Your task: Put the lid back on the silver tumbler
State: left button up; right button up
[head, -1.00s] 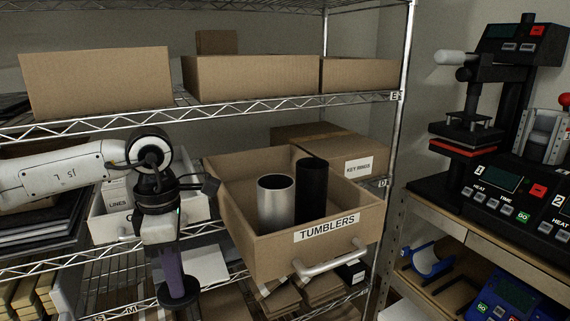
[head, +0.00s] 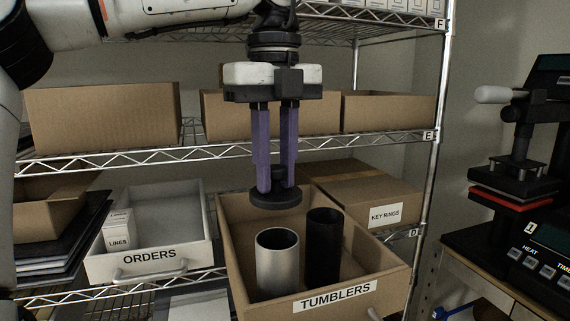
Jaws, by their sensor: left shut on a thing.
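The silver tumbler (head: 278,265) stands upright and open-topped in the cardboard box labelled TUMBLERS (head: 380,287). A black tumbler (head: 323,248) stands just right of it, also open at the top. My left gripper (head: 277,186) points straight down with its purple fingers shut on the knob of a dark round lid (head: 275,201). The lid is held roughly level above the box, apart from the silver tumbler's rim and above it in the picture. How far behind the rim it is, I cannot tell exactly. My right gripper is not in view.
A white ORDERS bin (head: 150,242) stands left of the box. A KEY RINGS carton (head: 362,193) sits behind right. Cardboard boxes (head: 102,117) line the shelf above, behind my gripper. A heat press (head: 510,185) stands at the right.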

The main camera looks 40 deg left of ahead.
aim_at(276, 191)
pick_arm(q)
jog(key=shift+w+d+f, duration=0.1)
jog(key=shift+d, duration=0.05)
notch_tip(276, 191, down, 2)
notch_tip(276, 191, down, 3)
jog(key=shift+r+b, duration=0.1)
jog(key=shift+b, duration=0.3)
jog(key=shift+f+b, duration=0.5)
jog(key=shift+f, duration=0.2)
jog(key=shift+r, duration=0.1)
dwell(0.6)
dwell(1.2)
jog(key=shift+f, duration=0.2)
jog(key=o, duration=1.6)
